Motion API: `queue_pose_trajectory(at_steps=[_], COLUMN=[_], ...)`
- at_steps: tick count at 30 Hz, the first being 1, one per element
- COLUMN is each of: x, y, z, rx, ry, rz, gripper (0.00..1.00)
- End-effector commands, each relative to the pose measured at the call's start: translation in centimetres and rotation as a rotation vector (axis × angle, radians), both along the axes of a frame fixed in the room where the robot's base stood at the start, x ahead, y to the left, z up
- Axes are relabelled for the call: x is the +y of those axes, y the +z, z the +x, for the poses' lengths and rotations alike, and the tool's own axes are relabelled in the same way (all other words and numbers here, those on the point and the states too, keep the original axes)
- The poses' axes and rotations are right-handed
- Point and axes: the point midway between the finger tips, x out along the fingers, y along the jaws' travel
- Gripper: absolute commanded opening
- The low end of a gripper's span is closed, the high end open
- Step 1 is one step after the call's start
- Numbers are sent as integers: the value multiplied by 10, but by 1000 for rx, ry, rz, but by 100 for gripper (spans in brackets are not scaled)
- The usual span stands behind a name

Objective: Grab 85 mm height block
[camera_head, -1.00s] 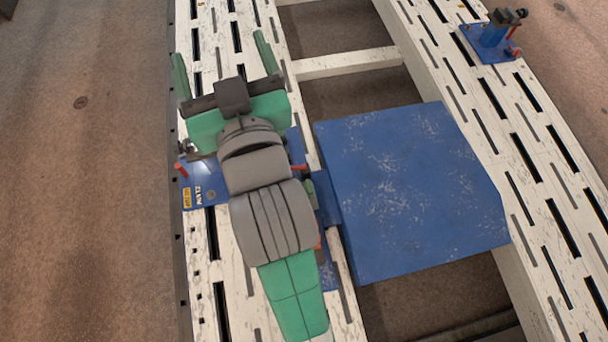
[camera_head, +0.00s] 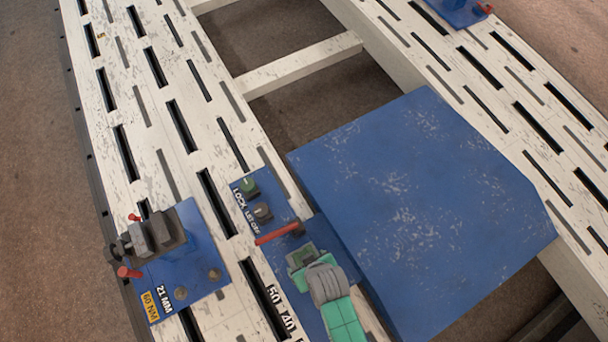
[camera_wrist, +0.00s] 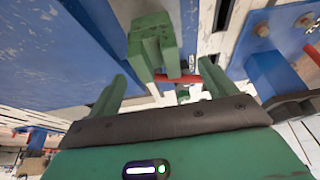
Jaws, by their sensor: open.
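A green block (camera_wrist: 152,42) with a notched, two-pronged end stands ahead of my gripper (camera_wrist: 163,70) in the wrist view. I see no height mark on it, so I cannot tell whether it is the 85 mm one. My gripper is open, with one green finger on each side below the block, and nothing is shut between them. In the head view my arm reaches down at the bottom centre, and its fingers cannot be made out there.
A large blue plate (camera_head: 420,200) lies right of the slotted white rail (camera_head: 150,95). A blue clamp base (camera_head: 190,245) with red handles stands left. A blue strip (camera_head: 265,215) carries knobs, a red lever (camera_head: 278,233) and printed numbers. That lever side is close to my arm.

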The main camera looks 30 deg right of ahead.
Motion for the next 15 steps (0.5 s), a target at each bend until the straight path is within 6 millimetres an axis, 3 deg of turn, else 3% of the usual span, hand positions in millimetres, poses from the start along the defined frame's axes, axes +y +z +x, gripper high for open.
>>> queue_pose_trajectory(at_steps=[3,7,12,15], x=[0,-1,-6,-6], y=[-17,-22,-55,-64], z=[7,9,17,23], rx=[-1,-3,-3,-5], ry=[0,0,-1,1], rz=[0,0,0,-1], gripper=[84,84,84,84])
